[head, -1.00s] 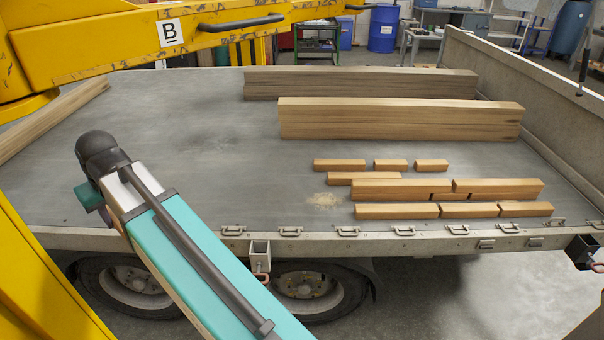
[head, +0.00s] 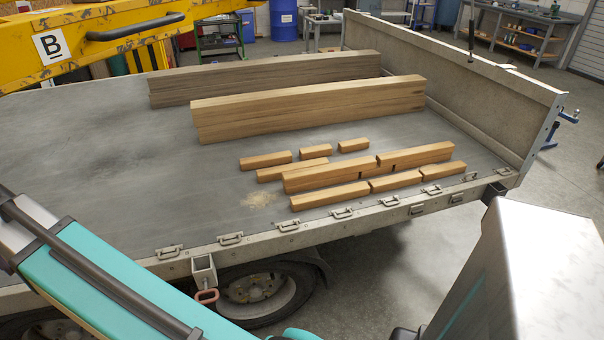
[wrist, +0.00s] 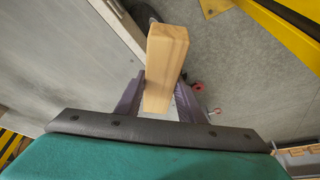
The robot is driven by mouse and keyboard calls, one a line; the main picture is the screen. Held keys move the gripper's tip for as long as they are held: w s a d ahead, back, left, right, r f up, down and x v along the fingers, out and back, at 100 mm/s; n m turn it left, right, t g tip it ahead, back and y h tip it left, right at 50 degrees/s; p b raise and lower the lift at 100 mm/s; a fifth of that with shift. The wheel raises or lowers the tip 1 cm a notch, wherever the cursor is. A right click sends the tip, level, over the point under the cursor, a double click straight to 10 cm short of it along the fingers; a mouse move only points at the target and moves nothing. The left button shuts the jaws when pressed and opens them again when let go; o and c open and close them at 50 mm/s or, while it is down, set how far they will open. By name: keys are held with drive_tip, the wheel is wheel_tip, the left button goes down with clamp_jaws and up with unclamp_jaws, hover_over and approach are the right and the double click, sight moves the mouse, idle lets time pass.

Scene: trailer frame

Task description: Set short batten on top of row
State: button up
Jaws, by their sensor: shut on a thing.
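My gripper (wrist: 160,88) is shut on a short, pale wooden batten (wrist: 166,50). In the wrist view the batten sticks out beyond the two fingers, with grey floor and a strip of the trailer's edge beneath it. The head view shows neither the gripper nor the held batten. On the trailer bed, a front row of short battens (head: 330,196) lies end to end near the edge. Just behind is a higher row with two longer battens (head: 328,175) on top, a narrow gap between them and shorter pieces partly hidden below.
Loose short battens (head: 265,160) and a longer one (head: 292,170) lie behind the rows. Two big beams (head: 310,108) lie farther back. A side board (head: 450,85) closes the right end. Latches line the bed's front edge. The bed's left part (head: 90,150) is clear.

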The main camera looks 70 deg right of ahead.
drive_tip(key=s+d+f+m+g+h+p, duration=0.1)
drive_tip(key=s+d+f+m+p, duration=0.3)
drive_tip(key=d, duration=1)
drive_tip(key=s+d+m+g+h, duration=0.1)
drive_tip(key=s+d+m+h, duration=0.3)
drive_tip(key=d, duration=0.9)
drive_tip(key=s+d+f+m+g+y+p, duration=0.15)
drive_tip(key=d+m, duration=0.45)
drive_tip(key=d, duration=0.8)
drive_tip(key=s+d+f+m+g+p, duration=0.1)
drive_tip(key=s+d+m, duration=0.3)
drive_tip(key=s+d, duration=0.4)
drive_tip(key=s+d+f+m+g+p, duration=0.2)
drive_tip(key=s+d+m, duration=0.3)
drive_tip(key=s+d, duration=0.4)
drive_tip(key=s+d+f+m+g+p, duration=0.1)
drive_tip(key=s+d+m, duration=0.4)
drive_tip(key=s, duration=1.2)
drive_tip(key=d+f+p, duration=0.1)
drive_tip(key=d+f, duration=0.1)
drive_tip(key=d, duration=0.2)
drive_tip(key=shift+s, duration=0.25)
drive_tip(key=shift+f+y, duration=0.25)
drive_tip(key=shift+y, duration=0.1)
drive_tip(key=shift+f+b, duration=1.2)
drive_tip(key=shift+f, duration=2)
